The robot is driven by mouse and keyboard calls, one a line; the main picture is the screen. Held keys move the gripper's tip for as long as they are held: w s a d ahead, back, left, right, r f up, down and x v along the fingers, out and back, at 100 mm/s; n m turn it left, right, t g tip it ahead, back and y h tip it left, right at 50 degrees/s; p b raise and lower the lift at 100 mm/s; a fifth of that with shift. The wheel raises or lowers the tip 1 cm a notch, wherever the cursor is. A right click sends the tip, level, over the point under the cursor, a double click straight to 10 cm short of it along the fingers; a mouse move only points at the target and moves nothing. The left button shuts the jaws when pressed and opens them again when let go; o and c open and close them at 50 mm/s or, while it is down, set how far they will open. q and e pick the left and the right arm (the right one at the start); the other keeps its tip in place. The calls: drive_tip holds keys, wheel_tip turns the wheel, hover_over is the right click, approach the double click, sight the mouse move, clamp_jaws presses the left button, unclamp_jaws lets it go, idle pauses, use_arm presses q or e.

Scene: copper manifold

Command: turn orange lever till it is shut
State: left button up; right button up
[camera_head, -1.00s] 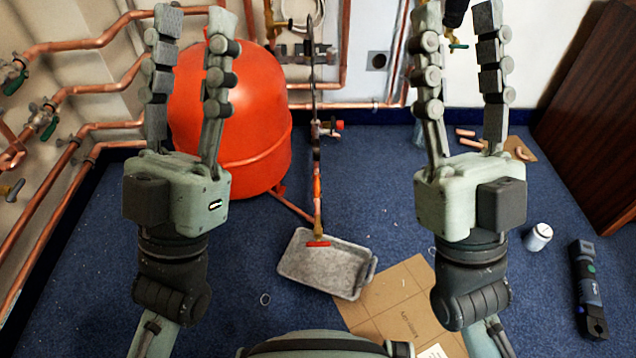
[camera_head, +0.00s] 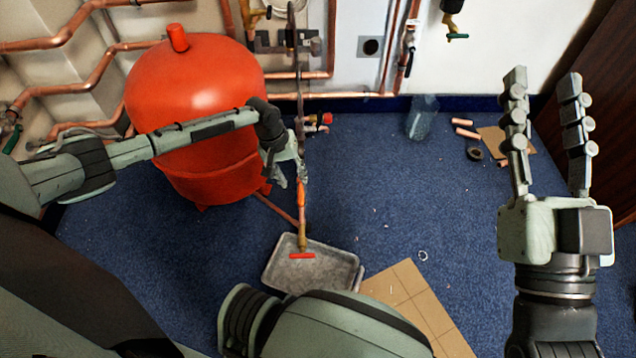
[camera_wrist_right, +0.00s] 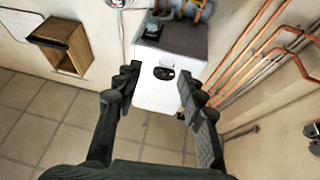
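A vertical copper pipe assembly stands in front of the red tank in the head view. It bears a slim orange lever (camera_head: 301,192) lying along the pipe and a red tee handle (camera_head: 302,256) at its lower end. My left gripper (camera_head: 293,181) is just above and left of the orange lever, with its fingers pointing down and a small gap between them. I cannot tell whether a finger touches the lever. My right gripper (camera_head: 544,85) is open, empty and raised at the right, far from the lever. Its open fingers also show in the right wrist view (camera_wrist_right: 158,88).
The red tank (camera_head: 195,85) stands behind my left forearm. A grey tray (camera_head: 335,270) lies below the pipe, beside cardboard (camera_head: 415,300). Copper pieces (camera_head: 466,128) lie at the right rear. Wall pipes (camera_head: 330,95) run behind. The blue carpet at centre right is mostly clear.

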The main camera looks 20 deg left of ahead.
sight(300, 196)
use_arm(q)
drive_tip(key=f, duration=0.2)
drive_tip(key=f+b, duration=0.1)
drive_tip(key=f, duration=0.1)
drive_tip(key=d+f+b, duration=0.1)
drive_tip(key=f, duration=0.1)
drive_tip(key=shift+w+f, duration=0.1)
drive_tip(key=shift+f, duration=0.1)
drive_tip(key=shift+d+f+b, duration=0.15)
drive_tip(key=shift+f+b, duration=0.15)
drive_tip(key=shift+f, duration=0.2)
use_arm(e)
drive_tip(key=s+d+r+t, duration=0.2)
drive_tip(key=s+r+t, duration=0.1)
drive_tip(key=r+t, duration=0.1)
drive_tip(key=shift+s+r+t+y, duration=0.2)
drive_tip(key=shift+r+t+y, duration=0.05)
drive_tip(key=shift+t+y, duration=0.05)
drive_tip(key=shift+d, duration=0.1)
use_arm(q)
clamp_jaws()
